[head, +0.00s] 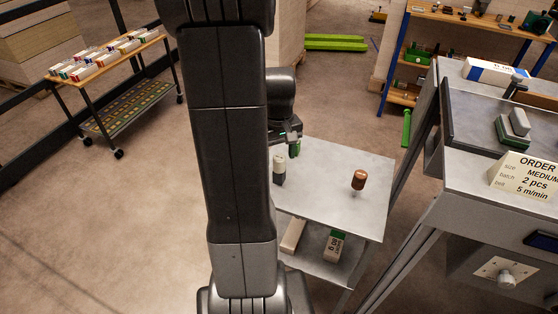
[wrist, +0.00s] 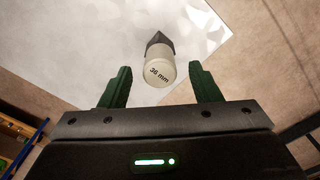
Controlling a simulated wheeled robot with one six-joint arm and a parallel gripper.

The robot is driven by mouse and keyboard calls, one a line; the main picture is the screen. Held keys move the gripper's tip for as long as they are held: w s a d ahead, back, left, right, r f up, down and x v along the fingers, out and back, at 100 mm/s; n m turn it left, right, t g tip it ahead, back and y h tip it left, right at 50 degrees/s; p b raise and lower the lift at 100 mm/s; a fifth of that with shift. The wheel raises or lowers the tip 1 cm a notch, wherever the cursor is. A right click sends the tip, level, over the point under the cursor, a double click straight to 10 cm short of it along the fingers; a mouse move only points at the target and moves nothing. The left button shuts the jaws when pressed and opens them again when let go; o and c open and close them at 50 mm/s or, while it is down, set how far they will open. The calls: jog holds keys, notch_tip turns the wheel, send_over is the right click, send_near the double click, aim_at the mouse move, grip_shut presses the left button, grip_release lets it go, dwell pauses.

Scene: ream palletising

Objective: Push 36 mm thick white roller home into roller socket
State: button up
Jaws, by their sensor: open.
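The white roller (wrist: 158,72), marked "36 mm", shows in the middle of the wrist view, its end towards my camera. A dark grey piece (wrist: 159,40), seemingly the roller socket, shows directly beyond it. In the head view my gripper (head: 293,143) is partly hidden by my arm, near the roller.
A brown knob-like object (head: 358,180) stands on the right of the grey table (head: 335,165). Boxes (head: 334,245) lie on its lower shelf. A bench with an order sign (head: 526,175) stands to the right. A cart of reams (head: 105,57) is at the back left.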

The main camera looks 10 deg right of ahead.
jog(key=shift+w+f, duration=0.1)
jog(key=shift+f, duration=1.5)
grip_shut()
jog(key=shift+r+p, duration=2.15)
jog(key=shift+r, duration=0.7)
jog(key=shift+r+p, duration=1.5)
jog(key=shift+r, duration=0.5)
